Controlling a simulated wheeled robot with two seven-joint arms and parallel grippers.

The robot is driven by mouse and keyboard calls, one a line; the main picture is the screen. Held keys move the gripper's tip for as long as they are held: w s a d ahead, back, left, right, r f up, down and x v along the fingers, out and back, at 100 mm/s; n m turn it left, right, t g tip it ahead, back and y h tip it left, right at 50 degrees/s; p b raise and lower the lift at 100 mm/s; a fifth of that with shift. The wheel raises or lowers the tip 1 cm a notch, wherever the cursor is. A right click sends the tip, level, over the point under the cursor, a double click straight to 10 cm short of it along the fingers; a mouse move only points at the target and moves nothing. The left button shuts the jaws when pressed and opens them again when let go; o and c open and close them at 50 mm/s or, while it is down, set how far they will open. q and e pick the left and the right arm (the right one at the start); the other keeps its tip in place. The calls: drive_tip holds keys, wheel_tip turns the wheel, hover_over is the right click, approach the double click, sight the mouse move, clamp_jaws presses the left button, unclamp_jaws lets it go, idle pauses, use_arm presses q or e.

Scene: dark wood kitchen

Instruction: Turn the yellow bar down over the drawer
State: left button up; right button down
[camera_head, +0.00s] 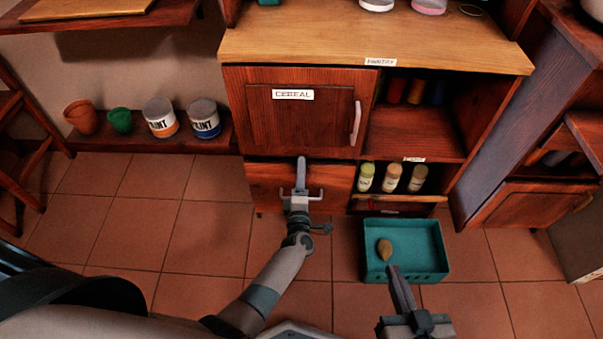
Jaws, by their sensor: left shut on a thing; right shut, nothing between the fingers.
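The drawer (265,182) is a red-brown wood front low in the cabinet, below the door labelled CEREAL, and it looks closed. My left gripper (301,162) is in front of the drawer, its fingers pointing up to the drawer's top edge. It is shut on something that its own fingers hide. I cannot make out a yellow bar; my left gripper covers the middle of the drawer's top edge. My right gripper (394,270) is shut and empty, over the front edge of the teal crate.
The teal crate (431,235) stands on the floor at the right, with a brown potato-like thing (384,249) in it. Several bottles (391,178) stand on the low shelf right of the drawer. Pots and paint cans (160,117) line the left ledge.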

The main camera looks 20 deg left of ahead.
idle(0.3)
use_arm(q)
drive_tip(key=o, duration=1)
drive_tip(key=shift+o, duration=0.2)
drive_tip(key=shift+s, duration=0.1)
drive_tip(key=p+v, duration=0.1)
drive_tip(key=v, duration=1.6)
use_arm(e)
drive_tip(key=shift+s+d+f+g+h, duration=0.15)
drive_tip(key=shift+s+d+f+g, duration=0.15)
drive_tip(key=shift+s+f+g, duration=0.3)
drive_tip(key=shift+s+d+f+g+h, duration=0.2)
drive_tip(key=shift+s+d+f+g, duration=0.15)
drive_tip(key=shift+f, duration=0.45)
drive_tip(key=shift+s+d+f+g+h, duration=0.15)
drive_tip(key=shift+s+d+f+g, duration=0.2)
drive_tip(key=shift+f+g, duration=0.3)
use_arm(q)
drive_tip(key=shift+s+d+r, duration=0.1)
drive_tip(key=shift+d+r, duration=0.05)
use_arm(e)
drive_tip(key=shift+s+a, duration=0.1)
drive_tip(key=shift+a, duration=0.1)
